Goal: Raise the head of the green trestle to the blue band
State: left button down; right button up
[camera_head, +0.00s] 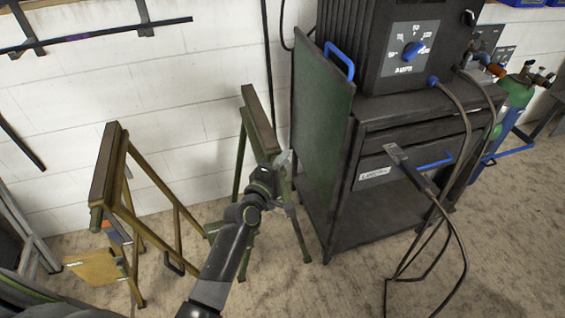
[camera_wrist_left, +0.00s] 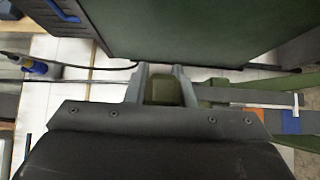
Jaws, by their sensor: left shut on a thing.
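The green trestle (camera_head: 240,168) stands in front of the white wall, its long dark-topped head (camera_head: 258,118) running away from me. My left gripper (camera_head: 283,163) is at the near end of this head. In the left wrist view, my left gripper (camera_wrist_left: 163,78) has its two fingers closed on a green block-like part of the trestle (camera_wrist_left: 162,92). To the right, the blue band (camera_wrist_left: 291,122) shows on a grey strip beside an orange band (camera_wrist_left: 254,121). A white mark (camera_wrist_left: 296,103) is near them. The bands are hidden in the head view. My right gripper is not in view.
A yellow trestle (camera_head: 107,165) stands to the left. A dark cart (camera_head: 370,215) with a green side panel (camera_head: 318,128) stands close on the right, carrying a welding machine (camera_head: 408,50). Cables hang in front of the cart. Some carpet in front is clear.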

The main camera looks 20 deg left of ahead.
pick_arm(q)
jog(key=shift+w+r, duration=0.15)
jog(key=shift+r, duration=0.35)
jog(key=c, duration=1.3)
grip_release()
jog(key=shift+o, duration=0.3)
jog(key=shift+f, duration=0.2)
jog(key=shift+f, duration=0.1)
jog(key=s+a+b, duration=0.3)
jog(key=s, duration=1.4)
jog(key=shift+s+a, duration=0.15)
jog(key=shift+a, duration=0.05)
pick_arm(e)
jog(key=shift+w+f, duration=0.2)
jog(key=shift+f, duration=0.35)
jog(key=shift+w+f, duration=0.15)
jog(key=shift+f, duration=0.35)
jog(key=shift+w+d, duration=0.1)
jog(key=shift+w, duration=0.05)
